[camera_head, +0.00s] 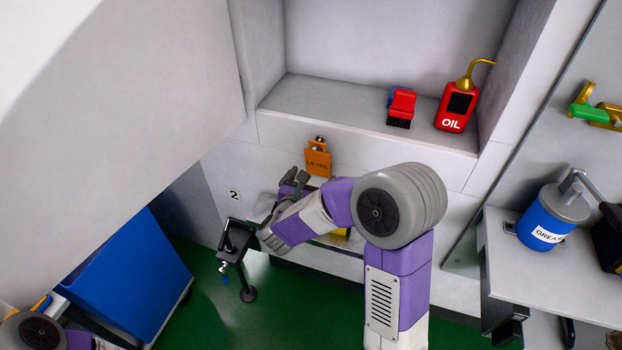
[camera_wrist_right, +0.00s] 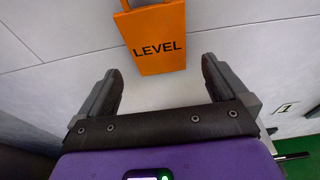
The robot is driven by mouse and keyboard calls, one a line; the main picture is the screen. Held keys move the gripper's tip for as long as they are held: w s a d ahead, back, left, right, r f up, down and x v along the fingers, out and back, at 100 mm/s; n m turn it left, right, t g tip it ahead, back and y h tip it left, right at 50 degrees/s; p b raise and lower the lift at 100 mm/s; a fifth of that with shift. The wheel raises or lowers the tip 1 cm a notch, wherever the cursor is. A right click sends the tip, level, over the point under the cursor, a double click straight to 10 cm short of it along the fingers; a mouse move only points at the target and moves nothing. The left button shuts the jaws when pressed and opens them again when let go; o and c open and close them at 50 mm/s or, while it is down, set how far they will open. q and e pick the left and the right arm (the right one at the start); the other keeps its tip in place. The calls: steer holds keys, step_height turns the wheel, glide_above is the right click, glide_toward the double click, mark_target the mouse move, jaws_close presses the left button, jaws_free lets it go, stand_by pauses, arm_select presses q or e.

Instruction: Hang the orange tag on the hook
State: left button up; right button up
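The orange tag (camera_head: 318,163), marked LEVEL, hangs against the pale wall panel below the shelf. A small dark and shiny hook (camera_head: 319,140) shows at the top of the tag's loop, and the tag appears to hang from it. My right gripper (camera_head: 293,182) is just left of and below the tag. In the right wrist view, the tag (camera_wrist_right: 158,45) is upright ahead of the gripper (camera_wrist_right: 161,68). The fingers are spread wide, one on each side, with empty space between them and the tag. The tag's upper loop is cut off there. My left gripper is out of view.
A red oil can (camera_head: 455,108) and a red-and-blue item (camera_head: 401,105) stand on the shelf (camera_head: 330,105). A blue bin (camera_head: 130,275) is at left. A grease can (camera_head: 552,218) sits on the right bench.

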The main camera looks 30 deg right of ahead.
steer(key=p+v, duration=0.2)
steer(key=v, duration=0.5)
steer(key=s+a+f+m+g+y+p, duration=0.15)
steer(key=s+f+m+g+y, duration=0.25)
steer(key=s+f+g, duration=0.5)
steer(key=s+a+f+m+g+y, duration=0.2)
steer(key=s+a+f+m+y, duration=0.15)
steer(key=s+f, duration=0.6)
steer(key=s+a+f+m+g+y+p, duration=0.2)
steer(key=s+a+f+m+g+y, duration=0.1)
steer(key=a+f+m+y, duration=0.4)
steer(key=w+a+f+m+t+y+p, duration=0.1)
steer(key=w+a+f+m+t, duration=0.2)
steer(key=m, duration=1.1)
steer(key=shift+a+f+t+y, duration=0.15)
steer(key=shift+f+t+y, duration=0.2)
steer(key=shift+f+t, duration=0.4)
steer(key=shift+r, duration=0.1)
steer(key=shift+c, duration=0.2)
